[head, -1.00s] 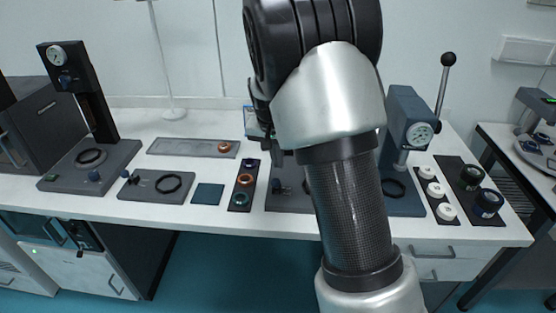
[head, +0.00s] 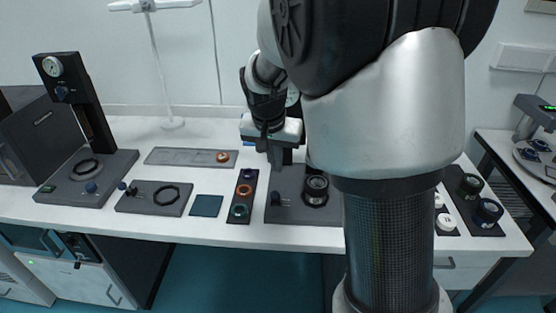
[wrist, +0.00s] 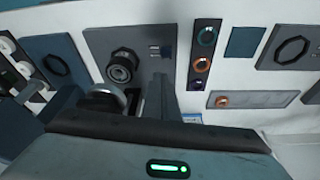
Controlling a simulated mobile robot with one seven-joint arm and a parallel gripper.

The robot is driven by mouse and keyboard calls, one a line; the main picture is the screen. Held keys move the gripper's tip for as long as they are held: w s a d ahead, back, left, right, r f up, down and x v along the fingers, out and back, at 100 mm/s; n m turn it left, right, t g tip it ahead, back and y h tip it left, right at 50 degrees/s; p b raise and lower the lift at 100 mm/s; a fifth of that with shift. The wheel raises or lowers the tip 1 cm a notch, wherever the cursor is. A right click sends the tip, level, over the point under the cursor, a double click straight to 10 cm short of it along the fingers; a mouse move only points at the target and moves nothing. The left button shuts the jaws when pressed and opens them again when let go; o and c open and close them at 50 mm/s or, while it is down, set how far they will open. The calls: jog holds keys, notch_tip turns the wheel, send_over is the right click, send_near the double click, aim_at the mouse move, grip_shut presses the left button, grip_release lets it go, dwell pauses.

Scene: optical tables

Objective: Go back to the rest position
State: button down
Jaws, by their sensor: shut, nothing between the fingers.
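My gripper (head: 277,160) hangs in the middle of the head view, above the back of the table beside a grey fixture plate (head: 283,215). Its fingers are shut with nothing between them. In the wrist view my gripper (wrist: 160,98) points down over the table, with a green light on its body. My arm is folded up large in the right half of the head view and hides part of the table. A black ringed cylinder (head: 316,188) stands on the fixture plate, apart from my gripper; it also shows in the wrist view (wrist: 121,68).
A dark strip (head: 243,187) with coloured rings lies left of the plate. Further left are a blue mat (head: 206,206), a plate with a black ring (head: 154,199), a tray (head: 179,157) with an orange ring and a gauge stand (head: 75,95). A lamp post (head: 161,70) rises behind.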

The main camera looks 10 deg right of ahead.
jog(key=shift+s+a+r, duration=0.15)
jog(key=shift+s+r, duration=0.1)
jog(key=shift+s, duration=0.15)
jog(key=s+r+n+t+p, duration=0.1)
jog(key=s+r+n+p, duration=0.2)
jog(key=s+r, duration=0.6)
jog(key=s+r+n+t+y+p, duration=0.1)
jog(key=s+r+n+p, duration=0.1)
jog(key=s+r+p, duration=0.3)
jog(key=s+r, duration=0.4)
jog(key=s, duration=0.5)
jog(key=shift+s+r+n+t+y, duration=0.3)
jog(key=shift+s+r+n, duration=0.1)
